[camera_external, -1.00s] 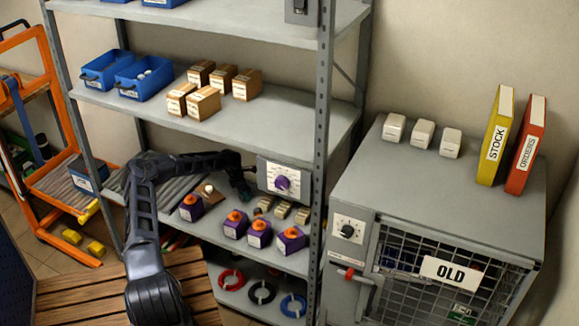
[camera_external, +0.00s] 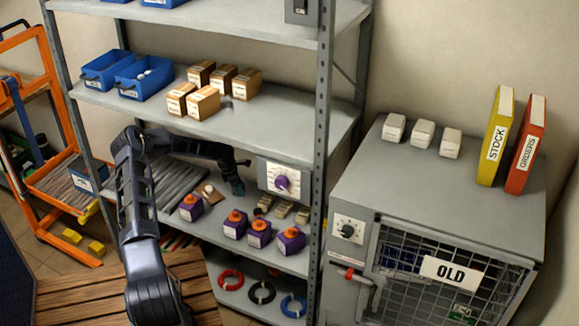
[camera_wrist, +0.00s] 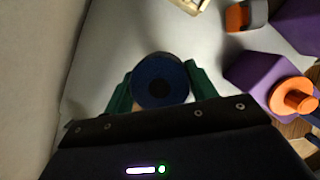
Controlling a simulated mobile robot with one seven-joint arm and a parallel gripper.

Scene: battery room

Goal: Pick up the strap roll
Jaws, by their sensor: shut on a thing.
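The strap roll (camera_wrist: 161,80) is a dark blue round roll with a darker centre, seen end-on in the wrist view. It sits between the two green fingers of my gripper (camera_wrist: 160,86), which is shut on it. In the external view my gripper (camera_external: 238,187) reaches into the rack over the middle shelf, beneath the shelf with the cartons. The roll is too small and dark there to make out clearly.
Purple blocks with orange knobs (camera_external: 235,225) stand on the same shelf (camera_external: 215,228) near my gripper. A white panel with a purple dial (camera_external: 283,181) is just right of it. The carton shelf (camera_external: 285,125) is close above, and a rack post (camera_external: 320,150) is at the right.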

